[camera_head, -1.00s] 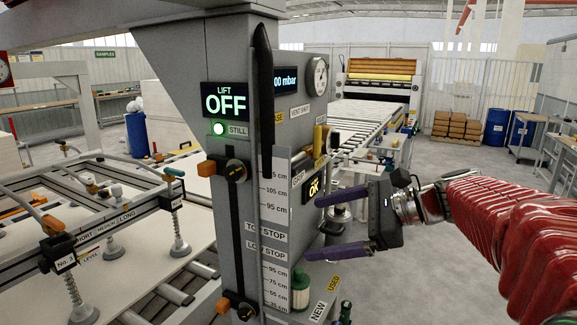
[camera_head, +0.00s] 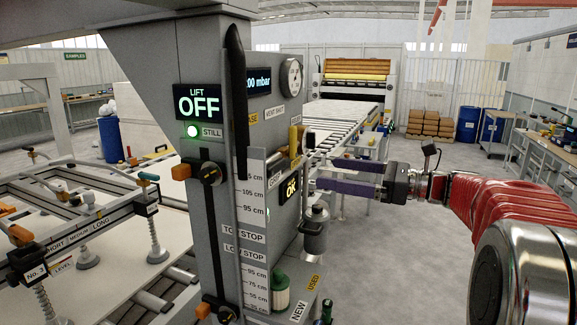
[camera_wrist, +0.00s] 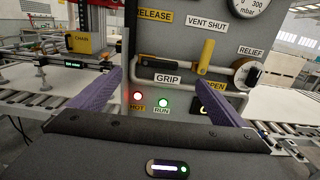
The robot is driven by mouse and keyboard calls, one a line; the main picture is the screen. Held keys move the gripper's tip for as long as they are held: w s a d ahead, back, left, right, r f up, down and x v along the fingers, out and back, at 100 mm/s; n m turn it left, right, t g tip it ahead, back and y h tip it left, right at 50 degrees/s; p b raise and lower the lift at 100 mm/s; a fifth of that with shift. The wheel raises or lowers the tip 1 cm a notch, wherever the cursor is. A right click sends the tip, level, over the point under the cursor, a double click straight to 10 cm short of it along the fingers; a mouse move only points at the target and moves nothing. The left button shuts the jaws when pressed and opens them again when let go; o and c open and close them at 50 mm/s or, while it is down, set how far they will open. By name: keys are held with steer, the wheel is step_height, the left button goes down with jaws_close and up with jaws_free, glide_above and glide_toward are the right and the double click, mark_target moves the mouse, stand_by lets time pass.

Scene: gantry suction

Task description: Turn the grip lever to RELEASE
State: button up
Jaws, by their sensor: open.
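In the wrist view, a pale horizontal bar (camera_wrist: 170,64) lies just above the GRIP label (camera_wrist: 167,79) on the grey control panel; it appears to be the grip lever. The RELEASE label (camera_wrist: 155,15) is above it to the left. An upright yellow handle (camera_wrist: 207,55) stands below the VENT SHUT label, right of the bar. My gripper (camera_wrist: 154,74) is open and empty, its purple fingers on either side of the bar in the picture. In the head view my gripper (camera_head: 316,183) points left at the column's panel side. I cannot tell whether it touches anything.
The grey column (camera_head: 222,235) carries a LIFT OFF display (camera_head: 211,102). A RELIEF knob (camera_wrist: 246,73) and gauge (camera_wrist: 248,5) sit at the panel's right. A grey canister (camera_head: 315,232) stands below my gripper. A roller conveyor (camera_head: 325,142) runs behind; open floor lies right.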

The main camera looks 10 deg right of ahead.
mark_target(279, 164)
steer(key=x, duration=1.3)
steer(key=shift+c, duration=0.3)
